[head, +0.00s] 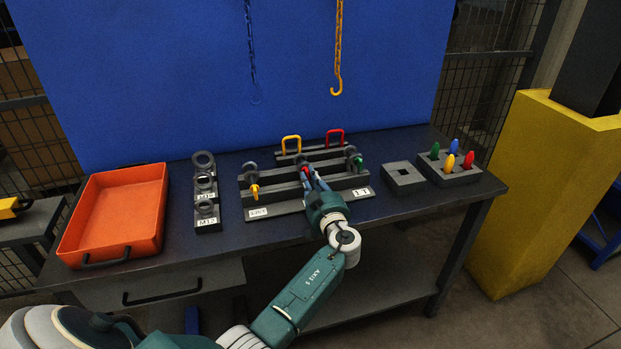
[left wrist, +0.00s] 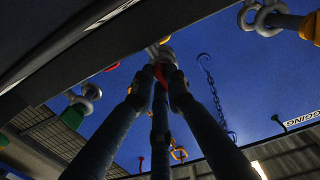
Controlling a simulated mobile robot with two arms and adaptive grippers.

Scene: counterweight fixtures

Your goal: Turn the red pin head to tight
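The red pin head (head: 305,171) is at the middle shackle (head: 302,161) of the dark fixture (head: 275,200) on the bench. My left gripper (head: 312,184) reaches it from the front. In the left wrist view the three fingers of the gripper (left wrist: 160,82) close in around the red pin head (left wrist: 161,72), which shows between their tips. The fingers partly hide it, so its exact turn and any gap at the shackle cannot be told. My right gripper is not in view.
A yellow pin (head: 254,191) and a green pin (head: 358,163) sit to either side. A block with several coloured pins (head: 455,177) is at right, an orange tray (head: 115,215) at left. A yellow hook (head: 337,85) hangs behind. Bench front right is clear.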

